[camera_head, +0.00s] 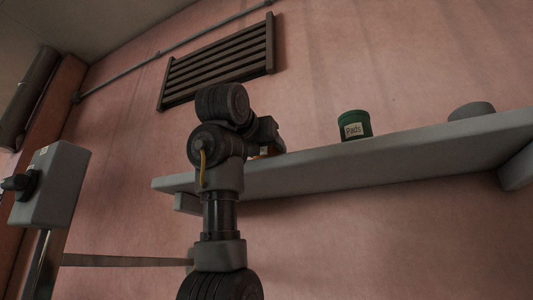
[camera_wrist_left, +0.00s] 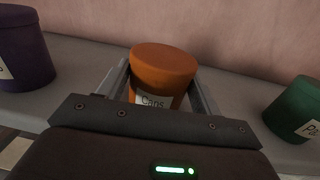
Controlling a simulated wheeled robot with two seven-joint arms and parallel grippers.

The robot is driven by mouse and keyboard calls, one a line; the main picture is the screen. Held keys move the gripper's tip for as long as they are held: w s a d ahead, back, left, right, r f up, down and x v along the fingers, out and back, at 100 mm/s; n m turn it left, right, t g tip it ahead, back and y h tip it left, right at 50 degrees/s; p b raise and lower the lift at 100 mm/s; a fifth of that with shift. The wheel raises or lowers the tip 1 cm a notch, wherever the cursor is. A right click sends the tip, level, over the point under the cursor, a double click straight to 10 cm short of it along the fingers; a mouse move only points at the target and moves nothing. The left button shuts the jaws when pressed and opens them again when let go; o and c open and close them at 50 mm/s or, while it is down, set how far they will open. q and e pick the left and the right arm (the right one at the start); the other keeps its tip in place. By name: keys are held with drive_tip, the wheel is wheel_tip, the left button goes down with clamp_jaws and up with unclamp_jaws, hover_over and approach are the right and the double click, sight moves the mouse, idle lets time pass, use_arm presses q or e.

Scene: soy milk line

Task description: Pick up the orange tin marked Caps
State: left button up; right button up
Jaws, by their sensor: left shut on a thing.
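The orange tin marked Caps (camera_wrist_left: 162,68) stands upright between the two fingers of my left gripper in the left wrist view, with its label partly hidden by the gripper body. My left gripper (camera_wrist_left: 160,90) is shut on the tin, at the grey shelf. In the head view my left arm reaches up to the shelf, and its gripper (camera_head: 268,143) is mostly hidden behind the wrist. Only a small bit of orange (camera_head: 270,151) shows there. I cannot tell whether the tin touches the shelf. My right gripper is in neither view.
The grey shelf (camera_head: 400,157) runs along the pink wall. A green tin marked Pads (camera_head: 354,125) stands to the right, and a grey rounded thing (camera_head: 471,111) farther right. A dark purple tin (camera_wrist_left: 24,48) stands left of the orange tin. A grey switch box (camera_head: 50,185) is at left.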

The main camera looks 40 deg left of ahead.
use_arm(q)
drive_tip(key=shift+r, duration=0.1)
drive_tip(key=shift+r, duration=0.45)
wheel_tip(320, 180, up, 2)
drive_tip(key=shift+r, duration=0.1)
drive_tip(key=s+d+r+p, duration=0.2)
drive_tip(key=s+d+r, duration=0.5)
drive_tip(key=s, duration=0.5)
wheel_tip(320, 180, up, 3)
drive_tip(key=shift+d+f, duration=0.15)
drive_tip(key=shift+d, duration=0.15)
